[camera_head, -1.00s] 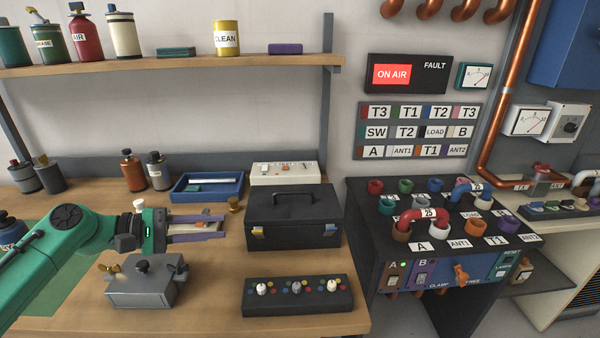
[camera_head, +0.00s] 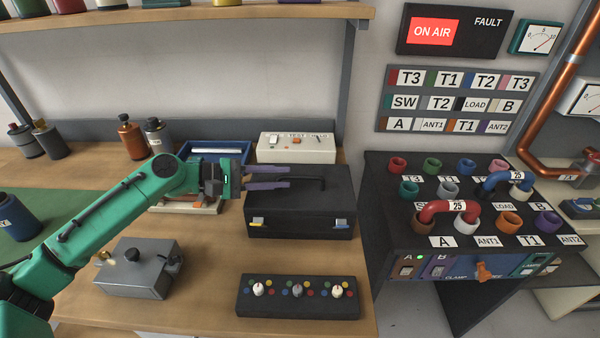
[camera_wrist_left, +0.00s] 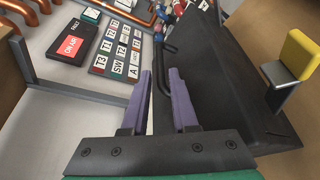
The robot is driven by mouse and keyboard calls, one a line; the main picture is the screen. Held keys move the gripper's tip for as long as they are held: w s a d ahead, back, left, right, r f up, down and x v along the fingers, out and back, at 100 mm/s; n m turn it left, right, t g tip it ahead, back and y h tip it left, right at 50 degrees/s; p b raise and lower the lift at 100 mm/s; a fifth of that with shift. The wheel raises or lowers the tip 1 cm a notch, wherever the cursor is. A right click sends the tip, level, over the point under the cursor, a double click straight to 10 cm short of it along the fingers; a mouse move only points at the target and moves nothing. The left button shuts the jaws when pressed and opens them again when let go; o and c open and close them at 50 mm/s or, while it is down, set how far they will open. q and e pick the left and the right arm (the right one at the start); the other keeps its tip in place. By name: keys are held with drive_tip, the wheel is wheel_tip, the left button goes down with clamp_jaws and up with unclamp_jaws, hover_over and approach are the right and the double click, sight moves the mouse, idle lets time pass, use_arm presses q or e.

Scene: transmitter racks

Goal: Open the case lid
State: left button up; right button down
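The black case (camera_head: 300,205) stands on the wooden bench with its lid (camera_head: 335,198) down. Its handle (camera_head: 324,184) lies along the lid top. My right gripper is out of view.
A white switch box (camera_head: 296,148) and a blue tray (camera_head: 215,153) stand behind the case. A black knob panel (camera_head: 298,297) lies in front, a grey box (camera_head: 138,268) front left. The patch panel (camera_head: 400,240) stands to the right.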

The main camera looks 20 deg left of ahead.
sight(296, 176)
use_arm(q)
drive_tip(key=x, duration=0.2)
drive_tip(key=p+x, duration=0.1)
drive_tip(key=x, duration=0.1)
drive_tip(key=shift+d+r, duration=0.2)
drive_tip(key=shift+d, duration=0.2)
drive_tip(key=shift+w+d+f, duration=0.25)
drive_tip(key=shift+w+f, duration=0.05)
drive_tip(key=shift+s, duration=0.1)
clamp_jaws()
idle(0.6)
